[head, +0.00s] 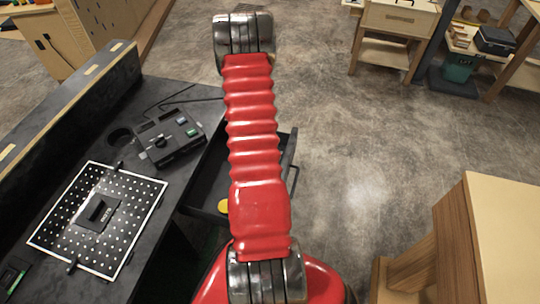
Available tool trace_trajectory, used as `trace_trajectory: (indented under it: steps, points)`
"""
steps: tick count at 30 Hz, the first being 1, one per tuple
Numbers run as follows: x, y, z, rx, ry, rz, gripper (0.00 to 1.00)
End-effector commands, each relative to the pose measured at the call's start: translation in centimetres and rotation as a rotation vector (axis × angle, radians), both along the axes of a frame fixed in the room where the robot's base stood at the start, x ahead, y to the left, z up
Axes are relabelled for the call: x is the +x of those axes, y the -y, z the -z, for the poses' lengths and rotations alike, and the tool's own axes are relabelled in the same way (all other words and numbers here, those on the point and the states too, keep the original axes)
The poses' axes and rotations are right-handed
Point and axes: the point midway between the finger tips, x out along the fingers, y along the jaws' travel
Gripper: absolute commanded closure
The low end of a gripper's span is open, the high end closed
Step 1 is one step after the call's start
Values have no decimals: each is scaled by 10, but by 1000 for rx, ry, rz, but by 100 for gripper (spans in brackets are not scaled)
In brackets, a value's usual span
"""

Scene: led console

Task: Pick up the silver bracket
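I cannot make out a silver bracket in the head view. My red ribbed arm runs up the middle of the picture to a dark metal joint at the top edge. My gripper is not in view, so whether it is open or shut does not show. The arm hides part of an open drawer (207,193) and the floor behind it.
A black workbench (60,155) on the left bears a white-edged perforated plate (66,211) with a black block (97,213). A dark console box (168,138) sits near its right edge. A yellow disc (223,206) lies in the drawer. A wooden table (505,230) stands right; floor between is clear.

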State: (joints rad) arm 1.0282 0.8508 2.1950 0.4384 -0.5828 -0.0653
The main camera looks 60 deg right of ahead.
Motion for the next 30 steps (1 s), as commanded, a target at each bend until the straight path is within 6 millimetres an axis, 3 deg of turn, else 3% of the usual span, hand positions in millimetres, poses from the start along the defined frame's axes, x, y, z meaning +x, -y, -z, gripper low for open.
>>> trace_trajectory:
  steps: [8, 16, 30]
  points:
    - [0, 0, 0, 0, 0, 0, 81]
    - [0, 0, 0, 0, 0, 0, 100]
    - [0, 0, -1, -1, 0, 0, 100]
